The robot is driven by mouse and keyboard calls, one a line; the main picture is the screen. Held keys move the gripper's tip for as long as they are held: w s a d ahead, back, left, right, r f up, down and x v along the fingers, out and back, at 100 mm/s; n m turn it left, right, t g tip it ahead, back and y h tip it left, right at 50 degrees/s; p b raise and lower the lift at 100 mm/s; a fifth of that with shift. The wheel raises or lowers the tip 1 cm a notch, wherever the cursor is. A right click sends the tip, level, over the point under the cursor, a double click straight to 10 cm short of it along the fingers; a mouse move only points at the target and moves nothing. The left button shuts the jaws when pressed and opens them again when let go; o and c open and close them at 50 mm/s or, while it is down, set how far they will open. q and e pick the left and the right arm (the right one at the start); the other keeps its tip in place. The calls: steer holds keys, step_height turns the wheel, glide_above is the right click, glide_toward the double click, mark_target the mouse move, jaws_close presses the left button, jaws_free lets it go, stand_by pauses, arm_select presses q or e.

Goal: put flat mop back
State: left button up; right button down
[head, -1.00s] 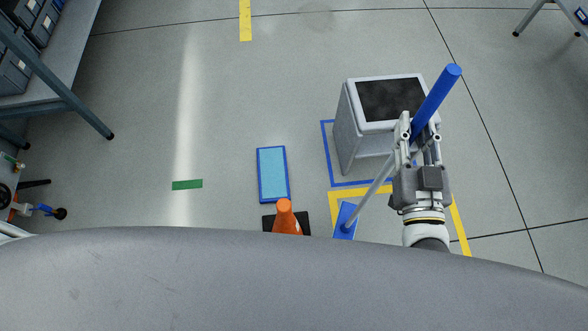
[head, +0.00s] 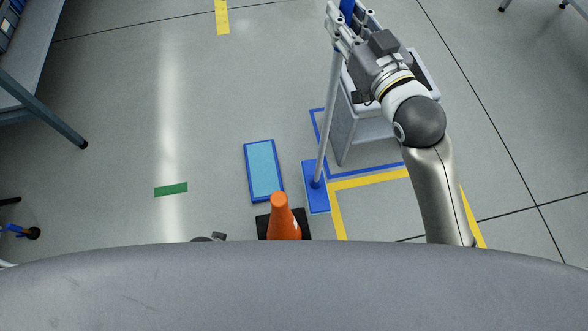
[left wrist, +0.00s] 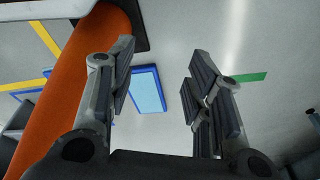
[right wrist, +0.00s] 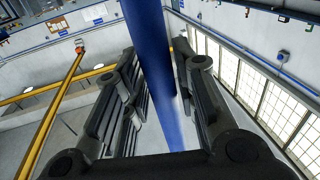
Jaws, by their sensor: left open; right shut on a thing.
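The flat mop has a blue handle grip (head: 347,10), a thin grey pole (head: 328,110) and a flat blue head (head: 316,190). My right gripper (head: 338,22) is shut on the blue handle, which also shows in the right wrist view (right wrist: 148,60). The mop head is low, at or just above the floor, left of the bin; I cannot tell whether it touches. A light blue, blue-edged floor rectangle (head: 264,170) lies left of the mop head. In the left wrist view my left gripper (left wrist: 160,65) is open and empty, close to the orange cone.
An orange cone (head: 282,218) on a black base stands just in front of the rectangle. A grey bin (head: 350,140) stands in a blue floor outline (head: 375,172), beside a yellow outline (head: 338,215). A table (head: 30,75) is at left. Floor left of the rectangle is clear.

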arm_select(q)
steer(key=shift+w+d+r+b, duration=0.1)
steer(key=shift+w+r+b, duration=0.6)
steer(key=shift+r+b, duration=0.25)
steer(key=shift+w+d+r+b, duration=0.1)
steer(key=shift+w+r+b, duration=0.6)
steer(key=shift+r+b, duration=0.25)
arm_select(e)
steer(key=shift+n+y, duration=0.3)
steer(key=shift+y, duration=0.2)
steer(key=shift+d+r+x, duration=0.15)
steer(key=shift+d+x, duration=0.05)
steer(key=shift+x, duration=0.8)
steer(key=shift+d+r+x, duration=0.15)
steer(key=shift+x, duration=0.85)
arm_select(q)
step_height(320, 180, up, 14)
steer(key=t+b, duration=0.1)
steer(key=b, duration=0.4)
steer(key=shift+s+a+f, duration=0.2)
steer(key=shift+s+a, duration=0.05)
steer(key=shift+s, duration=0.2)
arm_select(e)
steer(key=w+a+f, duration=0.7)
steer(key=w+f, duration=0.5)
steer(key=f, duration=0.1)
steer(key=shift+a, duration=0.35)
